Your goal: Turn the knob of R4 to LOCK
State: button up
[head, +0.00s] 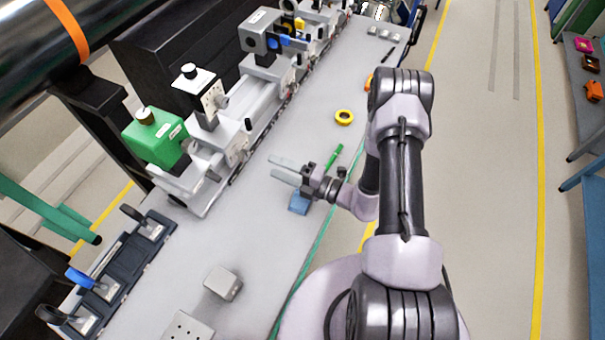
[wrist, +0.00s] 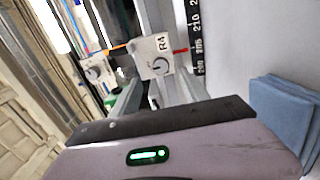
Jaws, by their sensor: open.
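In the wrist view, a pale plate marked R4 (wrist: 163,44) faces me on the rail, with a round light knob (wrist: 160,66) on it. The knob's setting is too small to read. My gripper (wrist: 154,86) is open, its two grey fingers reaching toward the plate, with the knob beyond them and roughly between them in the picture. In the head view, my gripper (head: 275,168) is above the bench, apart from the rail, its fingers pointing left toward the rail. Which carriage there is R4 cannot be read.
The rail (head: 258,103) bears several devices, including a green box (head: 155,138). A second knobbed carriage (wrist: 95,70) stands left of R4.

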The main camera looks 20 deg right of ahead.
jog(key=v, duration=0.9)
jog(key=shift+p, duration=0.4)
jog(key=s+a+r+n+g+b, duration=0.25)
jog(key=a+r+n+g, duration=0.35)
jog(key=n, duration=0.5)
jog(key=s+a+r+n+g+b, duration=0.1)
jog(key=s+a+r+n+g, duration=0.25)
jog(key=r+n+g, duration=0.5)
jog(key=s+d+r+n+t+h+b, duration=0.1)
jog(key=s+r+n+t+h+b, duration=0.1)
jog(key=n, duration=0.8)
jog(key=s+d+r+n+t+h+b, duration=0.1)
jog(key=s+r+n+t+h+b, duration=0.1)
jog(key=s+r+n+t+h, duration=0.3)
jog(key=s+r+n+h, duration=0.1)
jog(key=n+h, duration=0.2)
jog(key=n, duration=0.3)
jog(key=shift+s+d+h, duration=0.3)
jog(key=shift+d+h, duration=0.1)
